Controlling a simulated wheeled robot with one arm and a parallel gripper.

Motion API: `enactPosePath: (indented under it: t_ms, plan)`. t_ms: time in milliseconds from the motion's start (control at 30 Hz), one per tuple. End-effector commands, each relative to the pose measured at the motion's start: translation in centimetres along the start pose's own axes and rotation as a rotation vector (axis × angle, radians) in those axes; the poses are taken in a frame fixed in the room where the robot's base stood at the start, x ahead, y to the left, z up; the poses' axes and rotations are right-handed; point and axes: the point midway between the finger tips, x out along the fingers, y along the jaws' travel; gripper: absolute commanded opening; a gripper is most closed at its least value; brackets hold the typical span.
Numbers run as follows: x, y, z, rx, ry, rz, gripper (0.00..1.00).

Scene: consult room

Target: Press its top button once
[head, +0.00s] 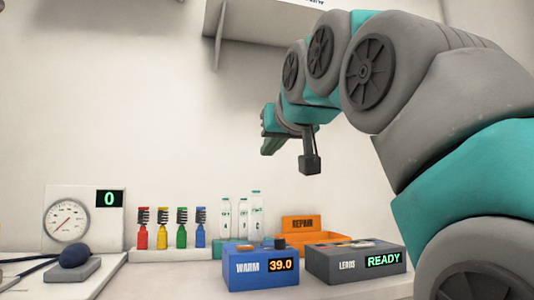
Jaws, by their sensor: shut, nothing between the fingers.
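A blue box (252,283) marked WARM stands on the bench, its display reading 39.0. On its top are an orange disc (245,247) and a black knob-like piece (280,243). The frame does not show which box the task means. My gripper (269,148) is shut and empty, high above the bench, over the clear bottles and the blue box, touching nothing. Its fingertips are small and partly hidden by my wrist.
A gauge panel (112,224) reading 0 and a dark bulb (75,256) stand at left. Four-coloured small bottles (182,237), clear bottles (257,212) and an orange REPAIR bin (301,222) line the back.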

Motion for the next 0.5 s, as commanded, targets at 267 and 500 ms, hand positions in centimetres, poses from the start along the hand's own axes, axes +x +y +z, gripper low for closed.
enactPosePath:
  t_ms: [267,500]
  plan:
    - [4.5,0.0,0.1,0.000,-0.004,-0.001,0.00]
    - [7.3,0.0,0.1,0.000,-0.002,-0.001,0.00]
